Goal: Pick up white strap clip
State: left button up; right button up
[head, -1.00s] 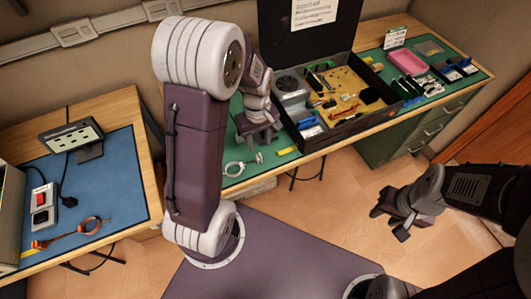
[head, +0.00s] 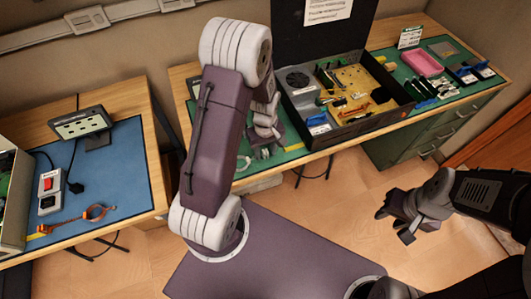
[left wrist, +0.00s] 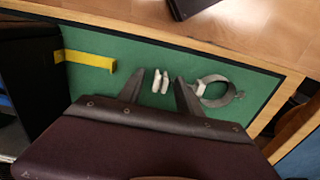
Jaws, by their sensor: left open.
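The white strap clip (left wrist: 161,81) shows in the left wrist view as two small pale pieces on the green mat, between the finger tips of my left gripper (left wrist: 159,87). The fingers are open, one on each side of it, with gaps showing. In the head view my left gripper (head: 263,152) is low over the mat and hides the clip; the ring (head: 243,163) is partly hidden behind my arm. My right gripper (head: 397,224) is open and empty above the floor.
A yellow strip (left wrist: 88,60) lies on the mat. The left table holds a blue mat (head: 117,180) and an orange strap (head: 85,217). A pink tray (head: 422,62) sits further right.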

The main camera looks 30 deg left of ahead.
pick_arm(q)
jog(key=shift+r, duration=0.1)
grip_shut()
